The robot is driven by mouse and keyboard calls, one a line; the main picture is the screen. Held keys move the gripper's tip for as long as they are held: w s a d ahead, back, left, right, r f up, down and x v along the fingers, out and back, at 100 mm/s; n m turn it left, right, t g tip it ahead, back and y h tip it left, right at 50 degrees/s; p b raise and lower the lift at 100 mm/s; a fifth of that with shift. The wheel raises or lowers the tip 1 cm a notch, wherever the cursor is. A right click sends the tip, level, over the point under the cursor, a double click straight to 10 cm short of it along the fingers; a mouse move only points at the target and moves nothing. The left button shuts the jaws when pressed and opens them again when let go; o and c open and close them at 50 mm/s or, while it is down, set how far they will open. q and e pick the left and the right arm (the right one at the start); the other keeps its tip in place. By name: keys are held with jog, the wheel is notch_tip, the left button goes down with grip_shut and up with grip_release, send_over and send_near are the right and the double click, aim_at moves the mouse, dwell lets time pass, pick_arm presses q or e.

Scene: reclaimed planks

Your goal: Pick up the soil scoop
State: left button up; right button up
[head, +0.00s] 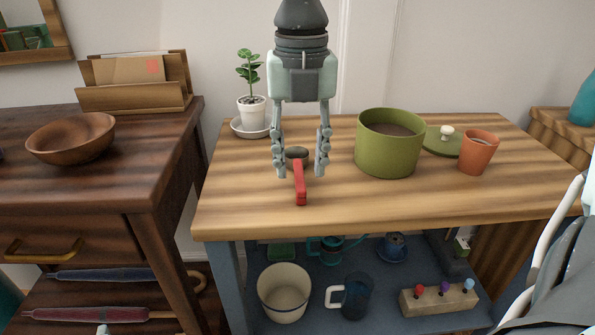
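The soil scoop (300,186) lies on the light wooden table, with its red handle toward the front and a dark grey head behind. My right gripper (300,171) points straight down over it from above. Its two fingers are apart, one on each side of the scoop, with visible gaps between them and the handle. The scoop appears to rest on the tabletop. How high the fingertips are above the wood is hard to tell.
A green pot (388,145) of soil stands right of the gripper, with a green lid (441,143) and a terracotta cup (478,152) beyond. A potted plant (252,108) on a saucer is behind left. The front tabletop is clear. A dark table with a wooden bowl (70,139) stands left.

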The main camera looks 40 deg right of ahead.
jog(key=shift+f, duration=1.25)
jog(key=shift+w, duration=0.1)
grip_shut()
pick_arm(q)
jog(key=shift+w+d+r, duration=0.15)
jog(key=shift+d+r, duration=0.05)
jog(key=shift+r, duration=0.15)
pick_arm(e)
jog(key=shift+r, duration=0.15)
jog(key=shift+r, duration=0.25)
notch_tip(320, 180, up, 16)
jog(key=p, duration=0.2)
pick_arm(q)
jog(key=s+a+f+n+g+y+p, duration=0.1)
jog(key=s+a+f+g+y, duration=0.3)
jog(key=s+a+f+g, duration=0.4)
jog(key=s+a+f, duration=0.2)
jog(key=a+f, duration=0.1)
jog(key=a, duration=0.1)
jog(key=shift+s+f, duration=0.15)
jog(key=shift+f, duration=0.05)
pick_arm(e)
notch_tip(320, 180, up, 11)
send_over(299, 178)
jog(key=shift+r, duration=0.1)
